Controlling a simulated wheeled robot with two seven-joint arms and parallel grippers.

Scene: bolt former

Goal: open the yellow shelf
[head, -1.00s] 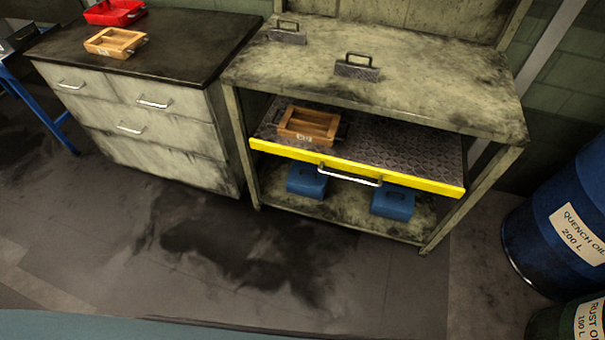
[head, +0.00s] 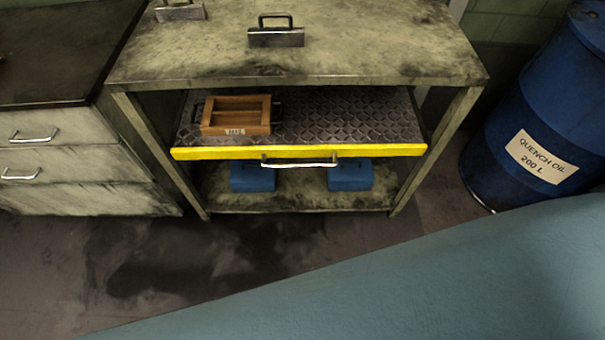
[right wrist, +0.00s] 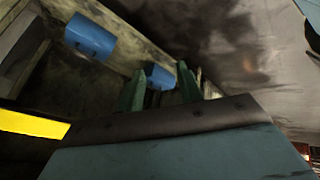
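The yellow shelf (head: 300,152) is a dark diamond-plate board with a yellow front edge, under the rack's worn top. Its front edge lies between the rack's front legs, and a metal bar handle (head: 300,164) is on it. A wooden box (head: 236,129) with a small label stands on the shelf's left part. In the right wrist view, part of the yellow edge (right wrist: 32,123) shows at the left. My right gripper (right wrist: 161,82) has its two greenish fingers apart with nothing visible between them, and it is not touching the handle there. My left gripper is not in view.
Two blue boxes, left (head: 252,177) and right (head: 350,175), stand on the rack's bottom level. A drawer cabinet (head: 75,160) is at the left. A blue quench oil drum (head: 535,110) stands at the right. Dark-stained floor (head: 190,255) lies in front, clear where visible.

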